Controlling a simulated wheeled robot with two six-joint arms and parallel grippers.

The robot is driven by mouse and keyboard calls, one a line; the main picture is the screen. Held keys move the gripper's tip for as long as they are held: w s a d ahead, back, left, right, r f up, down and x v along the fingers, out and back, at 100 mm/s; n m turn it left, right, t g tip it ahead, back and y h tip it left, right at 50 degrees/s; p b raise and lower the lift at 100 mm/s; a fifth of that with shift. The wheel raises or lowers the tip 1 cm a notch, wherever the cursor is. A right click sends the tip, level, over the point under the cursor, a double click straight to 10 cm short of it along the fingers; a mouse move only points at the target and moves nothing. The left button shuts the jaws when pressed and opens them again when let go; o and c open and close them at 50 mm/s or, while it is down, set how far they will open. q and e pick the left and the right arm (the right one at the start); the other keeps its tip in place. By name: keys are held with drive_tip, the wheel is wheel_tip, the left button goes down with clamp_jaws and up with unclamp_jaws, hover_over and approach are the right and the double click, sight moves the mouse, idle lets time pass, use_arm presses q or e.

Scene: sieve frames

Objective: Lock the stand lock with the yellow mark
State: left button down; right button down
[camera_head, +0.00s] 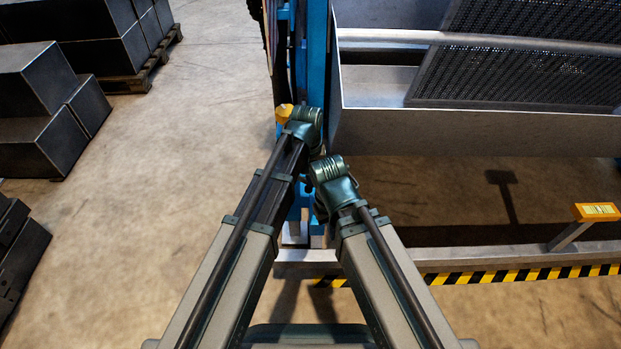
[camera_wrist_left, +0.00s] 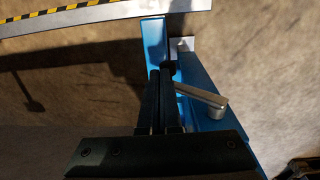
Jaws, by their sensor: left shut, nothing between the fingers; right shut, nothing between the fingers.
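In the head view my left gripper (camera_head: 310,117) is at the blue upright (camera_head: 317,60), beside an orange-yellow piece (camera_head: 284,112). My right gripper (camera_head: 327,168) is lower, close by, shut and empty; its fingertips are hidden. An orange block with a yellow label (camera_head: 597,211) is at the far right.
A grey metal trough (camera_head: 470,132) with a dark perforated screen (camera_head: 530,55) stands right of the upright. A low rail (camera_head: 480,258) with black-yellow striping (camera_head: 520,275) runs along the floor. Dark boxes (camera_head: 35,80) stand at left. The floor between is clear.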

use_arm(q)
drive_tip(key=shift+f+y+b, duration=0.5)
drive_tip(key=shift+f+y, duration=0.1)
drive_tip(key=shift+f, duration=0.15)
drive_tip(key=shift+f+b, duration=0.25)
drive_tip(key=shift+b, duration=0.05)
drive_tip(key=shift+a+f+b, duration=0.35)
drive_tip(key=shift+f+b, duration=0.2)
drive_tip(key=shift+a+f+b, duration=0.35)
drive_tip(key=shift+f+b, duration=0.2)
drive_tip(key=shift+a+f+b, duration=0.6)
drive_tip(key=shift+a+f, duration=0.05)
drive_tip(key=shift+a, duration=0.05)
drive_tip(key=shift+a, duration=0.15)
drive_tip(key=shift+r, duration=0.1)
wheel_tip(320, 180, up, 14)
drive_tip(key=f+p, duration=0.1)
drive_tip(key=p, duration=1.3)
hover_over(307, 188)
drive_tip(key=shift+w+a+r, duration=0.1)
drive_tip(key=shift+a+r, duration=0.15)
drive_tip(key=shift+a, duration=0.1)
